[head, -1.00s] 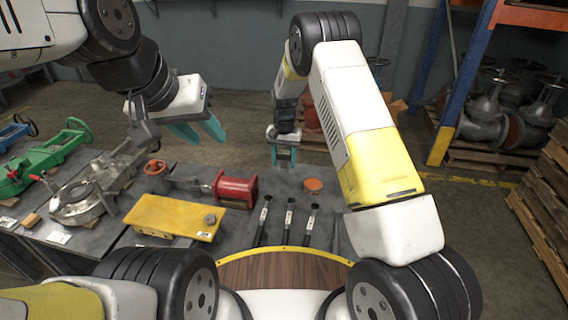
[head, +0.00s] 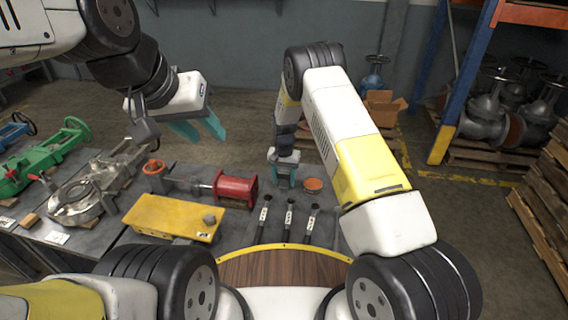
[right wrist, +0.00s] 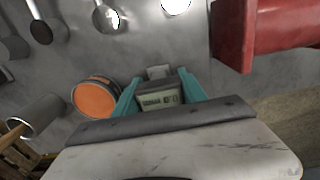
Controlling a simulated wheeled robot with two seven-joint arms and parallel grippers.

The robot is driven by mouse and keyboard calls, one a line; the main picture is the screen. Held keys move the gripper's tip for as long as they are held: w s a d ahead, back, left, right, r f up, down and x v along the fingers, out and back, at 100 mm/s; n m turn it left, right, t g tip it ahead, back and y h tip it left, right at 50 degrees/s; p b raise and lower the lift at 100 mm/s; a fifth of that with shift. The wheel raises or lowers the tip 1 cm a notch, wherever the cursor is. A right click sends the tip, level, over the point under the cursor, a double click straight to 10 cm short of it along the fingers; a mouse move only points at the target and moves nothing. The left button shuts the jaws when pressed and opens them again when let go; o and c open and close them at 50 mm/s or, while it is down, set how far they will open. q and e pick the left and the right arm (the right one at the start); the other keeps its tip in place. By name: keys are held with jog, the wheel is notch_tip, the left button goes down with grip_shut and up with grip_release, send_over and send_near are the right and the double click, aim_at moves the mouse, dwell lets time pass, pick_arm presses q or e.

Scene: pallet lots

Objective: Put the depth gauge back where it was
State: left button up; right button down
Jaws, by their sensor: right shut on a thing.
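My right gripper (head: 284,182) is low over the dark grey table, between the red cylinder unit and the orange-topped round tin. In the right wrist view its teal fingers (right wrist: 160,99) are shut on a small dark boxy device with a pale marked face, which I take as the depth gauge (right wrist: 160,98). The gauge is mostly hidden in the head view. I cannot tell whether it touches the table. My left gripper (head: 200,130) hangs open and empty above the far left of the table.
The red unit (head: 235,189) stands left of my right gripper, the orange-topped tin (head: 313,185) right of it. Several black tools with round heads (head: 289,220) lie in front. A yellow block (head: 172,218) sits at left. Bare tabletop shows between the tools and the red unit.

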aim_at(284, 172)
jog(key=c, duration=0.6)
grip_release()
jog(key=shift+f, duration=0.1)
jog(key=shift+c, duration=0.2)
notch_tip(284, 172, up, 12)
jog(key=shift+f, duration=0.1)
jog(key=s+d+r+t+y, duration=0.1)
jog(key=s+d+r, duration=0.25)
jog(key=r, duration=0.55)
jog(key=s+d+r+n+t, duration=0.1)
jog(key=s+d+r, duration=0.2)
jog(key=s+r, duration=0.35)
jog(key=s+d+r+t+y, duration=0.1)
jog(key=s+d+r, duration=0.2)
jog(key=r, duration=0.7)
jog(key=s+d+r+n+t, duration=0.1)
jog(key=s+d+r, duration=0.1)
jog(key=s, duration=0.8)
jog(key=s+d+r+t, duration=0.2)
jog(key=s+r, duration=0.1)
jog(key=s, duration=0.8)
jog(key=shift+s+d+r+n, duration=0.15)
jog(key=shift+d+r+n, duration=0.2)
jog(key=shift+n, duration=0.05)
